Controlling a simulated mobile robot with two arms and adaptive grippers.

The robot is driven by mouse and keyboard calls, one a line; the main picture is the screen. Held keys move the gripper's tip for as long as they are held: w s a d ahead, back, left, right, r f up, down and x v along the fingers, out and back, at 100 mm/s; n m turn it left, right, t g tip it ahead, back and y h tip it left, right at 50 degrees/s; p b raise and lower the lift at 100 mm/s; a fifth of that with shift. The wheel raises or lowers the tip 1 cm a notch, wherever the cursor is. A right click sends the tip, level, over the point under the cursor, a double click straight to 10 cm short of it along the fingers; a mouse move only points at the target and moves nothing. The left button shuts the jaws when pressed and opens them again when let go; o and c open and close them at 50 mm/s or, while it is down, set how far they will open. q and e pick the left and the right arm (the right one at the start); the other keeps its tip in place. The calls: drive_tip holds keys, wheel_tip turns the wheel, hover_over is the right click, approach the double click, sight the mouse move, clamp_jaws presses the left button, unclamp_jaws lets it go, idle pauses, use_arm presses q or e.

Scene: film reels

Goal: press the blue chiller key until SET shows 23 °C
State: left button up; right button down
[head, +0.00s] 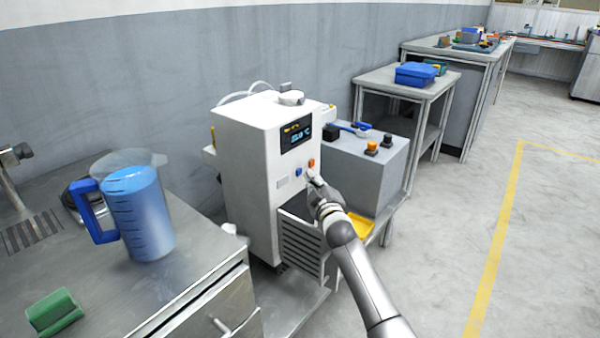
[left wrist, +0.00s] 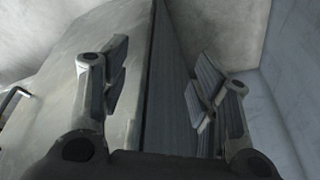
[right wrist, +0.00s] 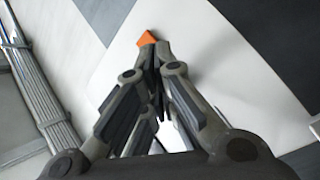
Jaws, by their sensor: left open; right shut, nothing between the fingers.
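The white chiller (head: 245,150) stands in the middle of the head view. Its dark display (head: 297,134) shows light blue characters ending in °C, but the digits are too small to read surely. The blue key (head: 298,172) is on the front below the display, with an orange key (head: 311,163) just right of it. My right gripper (head: 311,176) is shut and empty, its tips close to the orange key, which shows right at the tips in the right wrist view (right wrist: 147,38). Contact cannot be told. My left gripper (left wrist: 160,85) is open and empty.
A steel counter (head: 190,290) at left bears a blue jug (head: 148,215) and a green block (head: 54,312). A grey box (head: 365,170) with knobs stands right of the chiller. A yellow tray (head: 360,225) lies below it. The floor at right is clear.

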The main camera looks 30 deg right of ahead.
use_arm(q)
drive_tip(key=p+x, duration=0.3)
drive_tip(key=x, duration=0.3)
drive_tip(key=shift+s+d, duration=0.15)
drive_tip(key=shift+s, duration=0.05)
use_arm(e)
drive_tip(key=s, duration=0.1)
drive_tip(key=s+d, duration=0.1)
drive_tip(key=s, duration=0.1)
drive_tip(key=s+d, duration=0.1)
drive_tip(key=shift+s, duration=0.3)
idle(1.9)
